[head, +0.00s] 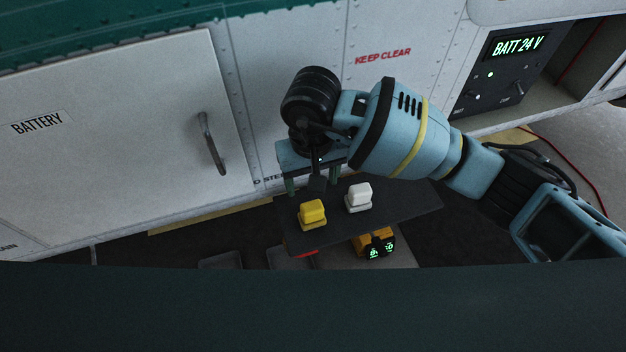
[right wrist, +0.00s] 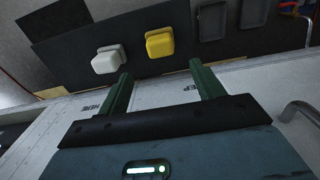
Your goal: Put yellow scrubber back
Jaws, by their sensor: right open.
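The yellow scrubber (head: 312,212) is a small block with a wider base, sitting on a dark tabletop (head: 405,207). It also shows in the right wrist view (right wrist: 159,43), beyond the fingertips and apart from them. A similar white scrubber (head: 359,196) sits beside it, and the right wrist view shows it too (right wrist: 108,60). My right gripper (head: 312,184) is open and empty, just behind the yellow scrubber in the head view. In the right wrist view its two green fingers (right wrist: 161,78) stand wide apart. My left gripper is not in view.
Two shallow grey trays (right wrist: 212,20) (right wrist: 254,13) lie empty beyond the yellow scrubber. An orange device (head: 373,244) with green displays is below the tabletop. A white panel wall with a battery door (head: 110,140) and handle (head: 212,143) stands close behind my right gripper.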

